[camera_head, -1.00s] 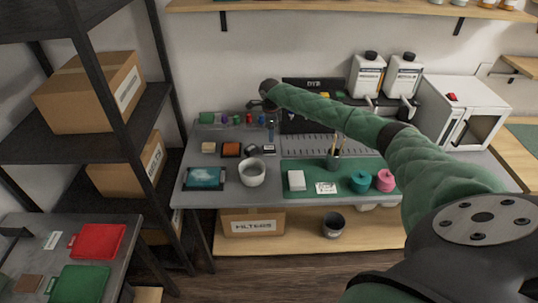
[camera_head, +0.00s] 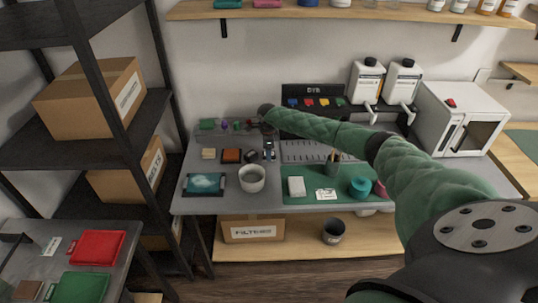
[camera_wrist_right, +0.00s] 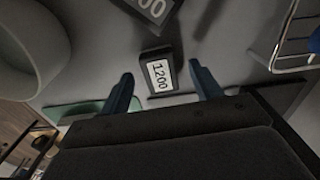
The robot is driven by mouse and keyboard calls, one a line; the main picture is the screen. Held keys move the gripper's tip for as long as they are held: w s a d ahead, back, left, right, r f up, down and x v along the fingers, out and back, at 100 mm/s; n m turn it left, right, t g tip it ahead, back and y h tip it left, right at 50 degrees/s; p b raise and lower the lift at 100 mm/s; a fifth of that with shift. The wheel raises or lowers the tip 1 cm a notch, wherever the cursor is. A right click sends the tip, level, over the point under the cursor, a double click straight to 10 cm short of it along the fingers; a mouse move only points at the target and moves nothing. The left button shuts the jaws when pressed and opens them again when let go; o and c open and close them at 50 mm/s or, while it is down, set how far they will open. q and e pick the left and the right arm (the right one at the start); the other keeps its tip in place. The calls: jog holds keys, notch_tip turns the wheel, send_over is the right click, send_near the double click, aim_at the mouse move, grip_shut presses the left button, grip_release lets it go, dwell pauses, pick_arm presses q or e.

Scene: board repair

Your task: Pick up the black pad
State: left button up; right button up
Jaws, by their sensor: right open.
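A small black pad with a white "1200" label (camera_wrist_right: 160,74) lies flat on the grey bench. In the right wrist view it is between and just beyond the fingertips, with gaps on both sides. My right gripper (camera_wrist_right: 163,80) is open and empty. In the head view the right gripper (camera_head: 269,146) points down over the bench, right above the pad (camera_head: 269,156), which it partly covers. A second dark labelled pad (camera_wrist_right: 150,8) is cut off at the top of the wrist view. My left gripper is not in view.
A white bowl (camera_head: 251,179) stands close in front of the pad; it also fills the left of the wrist view (camera_wrist_right: 28,45). Brown (camera_head: 231,156) and tan (camera_head: 208,153) blocks lie to the left. A green mat (camera_head: 300,170) is at the right. A wire rack (camera_wrist_right: 297,35) is near.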

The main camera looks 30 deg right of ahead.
jog(key=shift+f, duration=1)
jog(key=c, duration=1)
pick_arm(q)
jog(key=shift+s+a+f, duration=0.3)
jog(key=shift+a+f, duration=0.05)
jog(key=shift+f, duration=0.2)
pick_arm(e)
jog(key=shift+c, duration=0.2)
jog(key=shift+r, duration=0.1)
jog(key=shift+r, duration=0.25)
notch_tip(320, 180, up, 8)
jog(key=b, duration=0.2)
jog(key=shift+f+b, duration=0.15)
jog(key=shift+b, duration=0.25)
jog(key=shift+r, duration=0.85)
jog(key=o, duration=0.4)
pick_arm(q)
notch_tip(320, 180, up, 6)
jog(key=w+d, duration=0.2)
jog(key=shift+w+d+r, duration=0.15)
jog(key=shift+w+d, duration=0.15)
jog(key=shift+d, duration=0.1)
pick_arm(e)
jog(key=c, duration=0.3)
